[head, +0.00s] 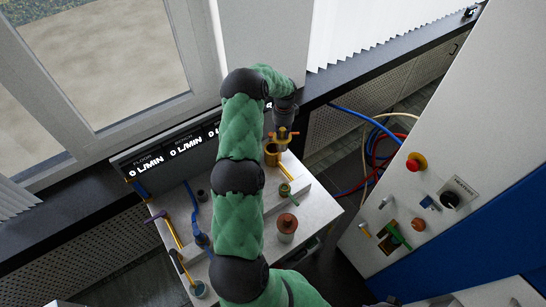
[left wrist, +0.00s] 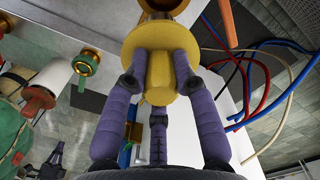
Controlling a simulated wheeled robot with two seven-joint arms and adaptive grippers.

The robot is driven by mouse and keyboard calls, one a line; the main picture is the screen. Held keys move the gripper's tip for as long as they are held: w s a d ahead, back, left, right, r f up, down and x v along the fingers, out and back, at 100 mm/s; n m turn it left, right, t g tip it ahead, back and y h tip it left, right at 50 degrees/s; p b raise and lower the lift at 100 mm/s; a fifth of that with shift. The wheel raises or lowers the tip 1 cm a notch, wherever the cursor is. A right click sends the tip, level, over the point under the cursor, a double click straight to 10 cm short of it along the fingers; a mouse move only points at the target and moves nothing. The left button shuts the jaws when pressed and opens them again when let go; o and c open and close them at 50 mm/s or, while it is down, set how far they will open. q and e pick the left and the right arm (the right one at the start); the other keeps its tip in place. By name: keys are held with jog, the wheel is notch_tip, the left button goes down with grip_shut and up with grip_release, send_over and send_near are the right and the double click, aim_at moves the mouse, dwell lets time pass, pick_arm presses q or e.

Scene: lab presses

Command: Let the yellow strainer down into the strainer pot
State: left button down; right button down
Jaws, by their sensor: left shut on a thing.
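The yellow strainer (left wrist: 160,75) fills the top middle of the left wrist view, its wide collar facing away from me. My left gripper (left wrist: 158,62) is shut on its narrower part, with purple fingers around it. In the head view my left gripper (head: 284,118) is over the far edge of the white bench. A gold-coloured pot (head: 272,154), seemingly the strainer pot, is just below it, with orange handles beside the fingers. A brass-coloured round part (left wrist: 164,5) shows beyond the strainer; I cannot tell whether they touch. A small dark gripper-like shape (left wrist: 56,160), perhaps my right gripper, is at lower left.
The white bench (head: 322,207) carries a copper-topped cylinder (head: 287,226), a small green-handled valve (head: 285,188) and blue and yellow levers at left. A flow display panel (head: 180,150) stands behind. Red and blue hoses (head: 377,150) hang at right beside a white cabinet (head: 470,110).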

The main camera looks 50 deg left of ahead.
pick_arm(q)
jog(key=a, duration=0.1)
jog(key=s+a, duration=0.1)
jog(key=a, duration=0.1)
jog(key=shift+a+f+n, duration=0.15)
jog(key=shift+a+n, duration=0.15)
jog(key=f, duration=0.9)
jog(key=shift+s+a+f, duration=0.25)
jog(key=shift+a, duration=0.05)
jog(key=shift+a+f, duration=0.1)
jog(key=shift+f, duration=0.2)
